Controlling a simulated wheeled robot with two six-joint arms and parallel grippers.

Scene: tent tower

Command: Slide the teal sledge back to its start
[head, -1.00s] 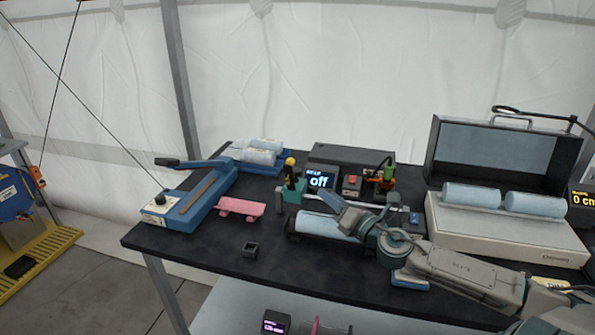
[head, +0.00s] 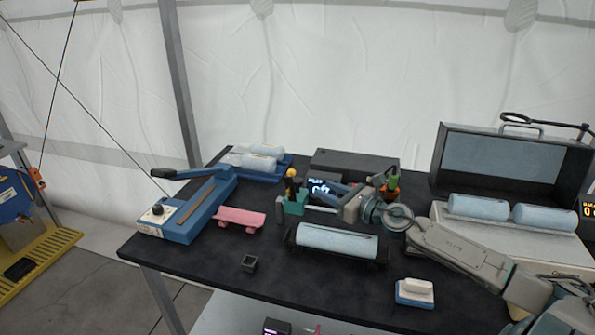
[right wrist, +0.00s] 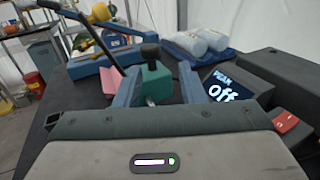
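The teal sledge (head: 295,205), a small block with a dark upright knob, sits at the left end of a pale rail (head: 322,209). It also shows in the right wrist view (right wrist: 156,82). My right gripper (head: 328,191) is just right of the sledge, above the rail. In the right wrist view its two blue fingers (right wrist: 158,88) are spread, with the sledge showing between them in the picture. I cannot tell whether either finger touches it. My right arm hides the rail's right part. My left gripper is not in view.
A pale blue roll (head: 336,238) lies in a dark cradle in front of the rail. A screen reading "off" (right wrist: 228,84) stands behind. A pink cart (head: 240,217) and blue lever device (head: 187,208) are left.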

